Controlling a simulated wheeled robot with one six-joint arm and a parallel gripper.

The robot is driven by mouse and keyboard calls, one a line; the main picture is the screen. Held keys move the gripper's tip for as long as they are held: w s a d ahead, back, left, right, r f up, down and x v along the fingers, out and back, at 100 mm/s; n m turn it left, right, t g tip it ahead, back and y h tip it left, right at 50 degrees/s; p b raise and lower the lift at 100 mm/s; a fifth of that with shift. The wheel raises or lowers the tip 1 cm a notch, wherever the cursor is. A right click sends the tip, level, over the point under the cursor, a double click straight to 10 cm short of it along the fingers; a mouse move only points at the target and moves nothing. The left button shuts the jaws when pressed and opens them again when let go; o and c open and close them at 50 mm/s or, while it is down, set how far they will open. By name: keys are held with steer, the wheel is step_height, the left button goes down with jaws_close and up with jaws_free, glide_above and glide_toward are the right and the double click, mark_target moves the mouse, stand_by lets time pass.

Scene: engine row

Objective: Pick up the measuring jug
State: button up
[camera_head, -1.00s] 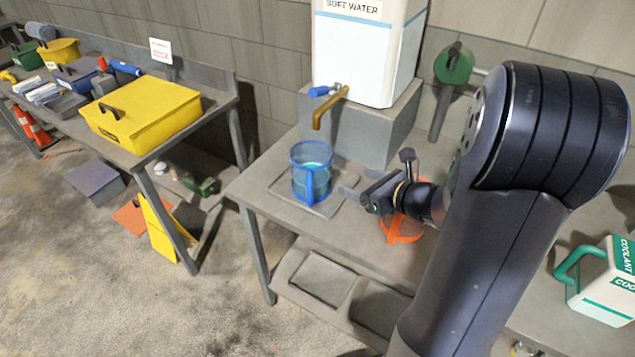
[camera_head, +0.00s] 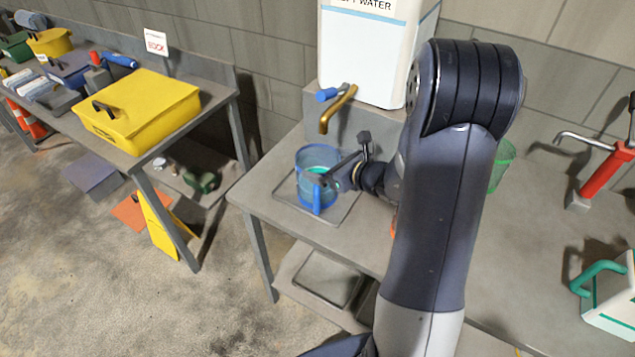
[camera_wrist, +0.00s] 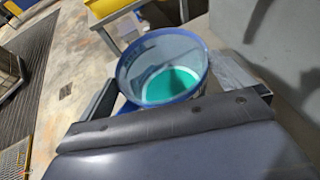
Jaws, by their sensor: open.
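The measuring jug (camera_head: 317,192) is a clear blue cup with a blue handle on its near side. It stands upright on a flat grey tray (camera_head: 342,212) on the workbench, below the brass tap. In the wrist view the jug's open rim (camera_wrist: 163,66) shows, with green-teal liquid inside. My gripper (camera_head: 335,172) is open at the jug's right side. In the wrist view a finger shows on each side of the jug, left and right (camera_wrist: 178,100). The fingertips are partly hidden, and I cannot tell whether they touch the jug.
A white soft-water tank (camera_head: 365,55) with a brass tap (camera_head: 338,108) stands on a block just behind the jug. A red-handled pump (camera_head: 605,170) and a white coolant jug (camera_head: 612,305) are at the right. A yellow box (camera_head: 145,108) sits on the left bench.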

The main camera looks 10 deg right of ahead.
steer(key=c, duration=1.5)
steer(key=shift+r, duration=0.1)
steer(key=shift+c, duration=0.6)
steer(key=shift+r, duration=0.15)
